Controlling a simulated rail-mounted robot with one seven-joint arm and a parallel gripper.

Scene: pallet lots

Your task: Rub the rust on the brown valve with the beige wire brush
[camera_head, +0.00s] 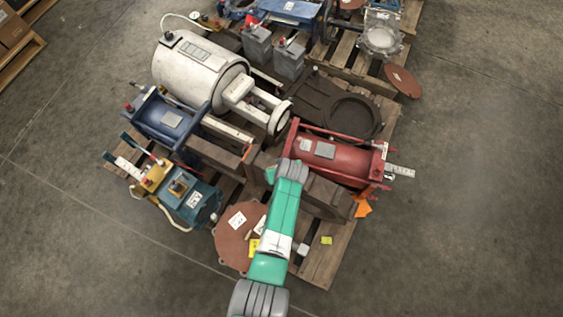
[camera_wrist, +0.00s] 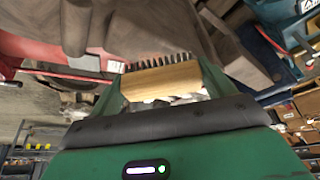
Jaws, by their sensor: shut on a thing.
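The beige wire brush (camera_wrist: 161,82) is between the two fingers of my gripper (camera_wrist: 160,85), shut on its wooden block. Its dark bristles point up in the wrist view, toward a large grey-brown body (camera_wrist: 150,35) that looks like the brown valve. I cannot tell whether the bristles touch it. In the head view a brown flanged body (camera_head: 327,196), likely the valve, lies on the pallet beside the end of my arm. My arm covers part of it and hides the gripper and brush there. I cannot make out the rust patch.
A red cylinder unit (camera_head: 340,160) lies close to the right of the arm's end. A dark ringed plate (camera_head: 351,117) and a white motor (camera_head: 195,70) lie farther back. A rusty disc (camera_head: 230,240) and a blue-yellow pump (camera_head: 190,197) are left. Bare floor (camera_head: 470,220) is right.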

